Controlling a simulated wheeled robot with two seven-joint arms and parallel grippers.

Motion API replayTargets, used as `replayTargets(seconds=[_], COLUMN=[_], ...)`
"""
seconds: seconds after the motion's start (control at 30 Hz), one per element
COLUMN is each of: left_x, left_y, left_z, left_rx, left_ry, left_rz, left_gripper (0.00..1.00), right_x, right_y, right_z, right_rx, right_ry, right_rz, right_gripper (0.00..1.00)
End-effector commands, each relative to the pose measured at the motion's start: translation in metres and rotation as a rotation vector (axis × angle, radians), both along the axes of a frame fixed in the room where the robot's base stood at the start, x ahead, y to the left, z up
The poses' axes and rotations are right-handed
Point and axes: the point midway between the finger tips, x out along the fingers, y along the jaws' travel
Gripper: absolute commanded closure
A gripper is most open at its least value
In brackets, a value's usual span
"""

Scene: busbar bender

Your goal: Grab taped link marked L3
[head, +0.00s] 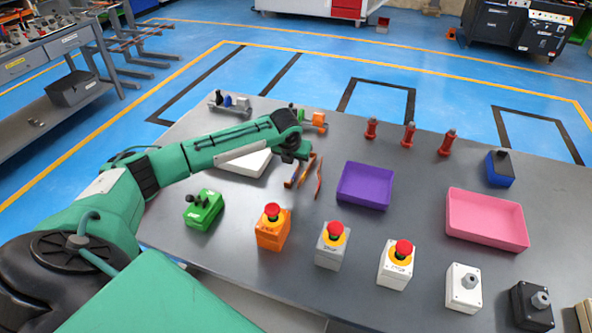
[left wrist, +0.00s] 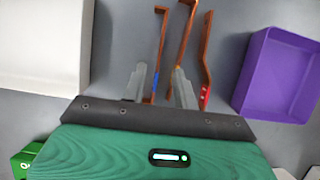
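Several bent copper links (head: 319,180) lie on the grey table between a white tray and a purple tray. In the left wrist view, one link has blue tape (left wrist: 155,82) near its lower end. A right-hand link has red tape (left wrist: 205,92). No L3 mark is legible. My left gripper (left wrist: 159,68) is open above the links, its fingers on either side of the blue-taped one. It also shows in the head view (head: 302,158). My right gripper is not in view.
The purple tray (head: 364,186) is right of the links, the white tray (head: 240,165) left. A pink tray (head: 487,220) is farther right. Several button boxes, including an orange one (head: 272,233), line the front edge. Red posts (head: 409,134) stand at the back.

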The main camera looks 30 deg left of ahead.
Motion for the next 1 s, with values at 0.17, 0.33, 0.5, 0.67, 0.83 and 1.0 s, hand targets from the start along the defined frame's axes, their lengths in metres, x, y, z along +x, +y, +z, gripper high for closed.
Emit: replayTargets(seconds=[0.17,0.33,0.5,0.67,0.83,1.0], left_x=[0.006,0.014,0.017,0.017,0.017,0.017], left_y=[0.003,0.005,0.006,0.006,0.006,0.006], left_z=[-0.019,-0.039,-0.046,-0.046,-0.046,-0.046], left_rx=[0.000,-0.001,0.000,0.000,0.000,0.000], left_ry=[0.003,0.002,0.000,0.000,0.000,-0.001], left_rz=[0.001,0.001,0.000,-0.001,0.000,0.000], left_gripper=[0.71,0.71,0.71,0.71,1.00,1.00], right_x=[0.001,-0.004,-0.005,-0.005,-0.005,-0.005], right_y=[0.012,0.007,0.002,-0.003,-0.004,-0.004], right_z=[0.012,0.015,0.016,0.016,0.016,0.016], right_rx=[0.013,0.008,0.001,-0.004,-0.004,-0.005], right_ry=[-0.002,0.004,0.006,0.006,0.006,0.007], right_rz=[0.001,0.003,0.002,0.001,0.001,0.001], right_gripper=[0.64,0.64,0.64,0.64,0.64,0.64])
